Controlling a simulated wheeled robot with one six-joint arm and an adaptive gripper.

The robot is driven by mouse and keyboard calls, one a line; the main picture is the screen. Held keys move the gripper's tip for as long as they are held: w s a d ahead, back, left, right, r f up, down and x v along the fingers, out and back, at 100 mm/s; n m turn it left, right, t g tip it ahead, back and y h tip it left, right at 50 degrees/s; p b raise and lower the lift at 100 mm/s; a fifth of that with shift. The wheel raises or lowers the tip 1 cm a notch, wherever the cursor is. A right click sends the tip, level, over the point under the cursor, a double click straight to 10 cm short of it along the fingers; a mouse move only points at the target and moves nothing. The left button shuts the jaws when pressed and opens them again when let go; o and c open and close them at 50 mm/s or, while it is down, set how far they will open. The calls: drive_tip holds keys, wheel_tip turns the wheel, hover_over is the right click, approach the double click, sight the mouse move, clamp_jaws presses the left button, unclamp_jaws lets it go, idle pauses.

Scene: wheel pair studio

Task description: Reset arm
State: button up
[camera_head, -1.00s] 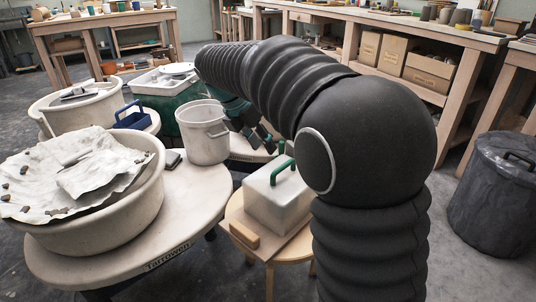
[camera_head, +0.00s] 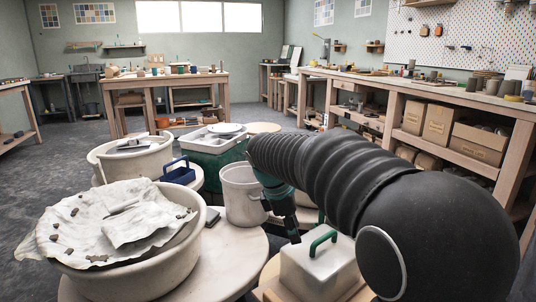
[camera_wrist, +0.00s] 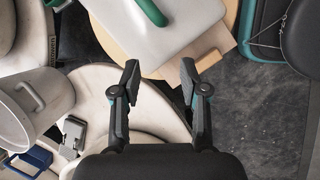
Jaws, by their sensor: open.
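My gripper (camera_wrist: 159,78) is open and empty in the wrist view, its two dark fingers spread apart above the gap beside the round table. In the head view my gripper (camera_head: 285,218) is partly hidden behind my arm, close to the right side of a pale pail (camera_head: 240,200). A white lidded box (camera_head: 308,272) with a green handle stands on a wooden stool in front of it. The same box shows beyond the fingertips at the top of the wrist view (camera_wrist: 175,40). Whether the gripper touches anything cannot be told, but nothing is between its fingers.
A large basin (camera_head: 140,272) with a crumpled white cloth stands on the round table (camera_head: 238,258) at left. A blue caddy (camera_head: 179,172) and another basin (camera_head: 103,160) are behind it. A long workbench (camera_head: 400,82) runs along the right. Grey floor is open at far left.

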drive_tip(key=s+d+m+t+y, duration=0.1)
drive_tip(key=s+d+m, duration=0.2)
drive_tip(key=s+m, duration=0.3)
drive_tip(key=s+d+f+m+t+y, duration=0.1)
drive_tip(key=s+d+m, duration=0.2)
drive_tip(key=s, duration=0.9)
drive_tip(key=s+d+m+t+y, duration=0.1)
drive_tip(key=s+d+m+t, duration=0.1)
drive_tip(key=s+m, duration=0.6)
drive_tip(key=shift+s+d+f+m+y, duration=0.3)
drive_tip(key=shift+s+d+m, duration=0.1)
drive_tip(key=shift+s+d, duration=0.15)
